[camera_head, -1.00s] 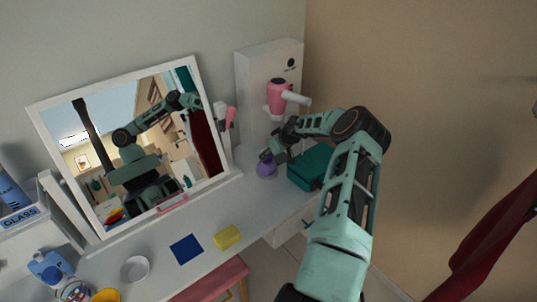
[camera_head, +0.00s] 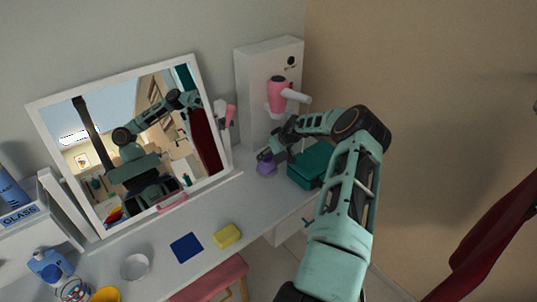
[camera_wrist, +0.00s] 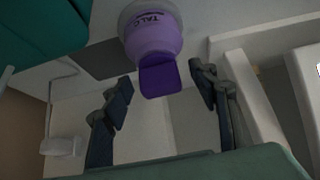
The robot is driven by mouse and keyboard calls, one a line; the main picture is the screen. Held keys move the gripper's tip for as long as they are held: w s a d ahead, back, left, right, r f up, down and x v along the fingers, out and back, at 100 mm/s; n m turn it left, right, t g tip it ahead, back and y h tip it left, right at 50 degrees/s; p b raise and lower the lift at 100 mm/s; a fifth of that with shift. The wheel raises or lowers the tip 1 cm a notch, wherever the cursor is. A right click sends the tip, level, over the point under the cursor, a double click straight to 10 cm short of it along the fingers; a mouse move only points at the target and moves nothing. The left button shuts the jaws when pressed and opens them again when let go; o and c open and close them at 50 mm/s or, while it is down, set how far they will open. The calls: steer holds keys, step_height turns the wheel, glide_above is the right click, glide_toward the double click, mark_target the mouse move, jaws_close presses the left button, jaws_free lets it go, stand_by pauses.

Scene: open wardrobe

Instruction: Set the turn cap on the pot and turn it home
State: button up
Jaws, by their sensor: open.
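The pot (camera_wrist: 152,40) is lavender, marked TALC, and shows at the top middle of the wrist view. A darker purple block-shaped piece (camera_wrist: 160,79), which looks like the turn cap or its grip, adjoins the pot on the side toward my gripper. I cannot tell how far it is seated. My gripper (camera_wrist: 160,88) is open, with one finger on each side of the purple piece and visible gaps between. In the head view the purple pot (camera_head: 266,169) stands on the table, with my gripper (camera_head: 267,157) just above it, partly hiding it.
A teal box (camera_head: 309,165) stands close to the right of the pot. A white panel with a pink hair dryer (camera_head: 279,95) rises behind. A mirror (camera_head: 135,145) stands left. A yellow block (camera_head: 227,236), blue square (camera_head: 186,248) and white bowl (camera_head: 135,267) lie toward the front left.

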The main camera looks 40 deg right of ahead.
steer(key=v, duration=1.2)
steer(key=shift+d, duration=0.1)
